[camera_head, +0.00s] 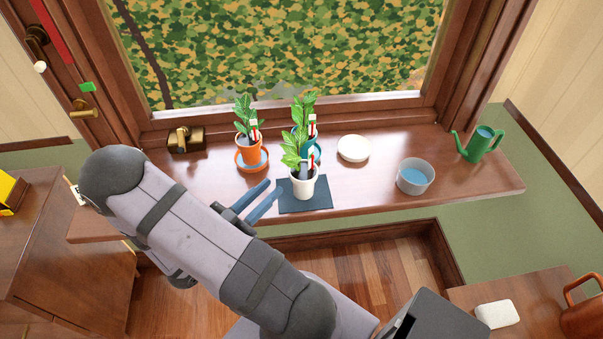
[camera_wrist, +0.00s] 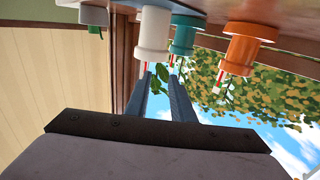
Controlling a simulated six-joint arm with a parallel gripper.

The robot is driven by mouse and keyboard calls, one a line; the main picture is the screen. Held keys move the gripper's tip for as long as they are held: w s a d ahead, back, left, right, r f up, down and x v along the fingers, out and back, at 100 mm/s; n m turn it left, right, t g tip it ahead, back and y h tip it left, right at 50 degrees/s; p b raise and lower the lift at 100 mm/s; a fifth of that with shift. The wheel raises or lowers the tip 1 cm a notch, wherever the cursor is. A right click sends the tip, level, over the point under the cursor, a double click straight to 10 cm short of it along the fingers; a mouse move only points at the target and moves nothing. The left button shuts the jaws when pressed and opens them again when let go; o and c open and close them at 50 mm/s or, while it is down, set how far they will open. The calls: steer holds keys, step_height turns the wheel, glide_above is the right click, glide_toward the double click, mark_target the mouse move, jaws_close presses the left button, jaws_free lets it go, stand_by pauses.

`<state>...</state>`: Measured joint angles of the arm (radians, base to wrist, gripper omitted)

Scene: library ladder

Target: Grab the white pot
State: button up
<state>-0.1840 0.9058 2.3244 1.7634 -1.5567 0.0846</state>
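The white pot (camera_head: 303,187) stands upright on a dark mat (camera_head: 320,204) on the windowsill, holding a leafy green plant and a red-and-white marker. It also shows upside down at the top of the wrist view (camera_wrist: 153,34). My gripper (camera_head: 276,186) has two blue fingers and is just left of the white pot, apart from it as far as I can tell. In the wrist view my gripper (camera_wrist: 158,78) is open, with a gap between the fingers. Green leaves show beyond the fingertips; nothing appears held.
A white dish (camera_head: 353,148), a grey bowl of water (camera_head: 415,177) and a green watering can (camera_head: 480,146) are to the right.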

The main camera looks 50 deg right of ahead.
mark_target(297, 163)
steer(key=shift+d+p, duration=0.75)
steer(key=shift+d, duration=2.6)
steer(key=shift+d+p, duration=0.65)
steer(key=shift+d, duration=1.95)
steer(key=shift+c, duration=0.4)
jaws_close()
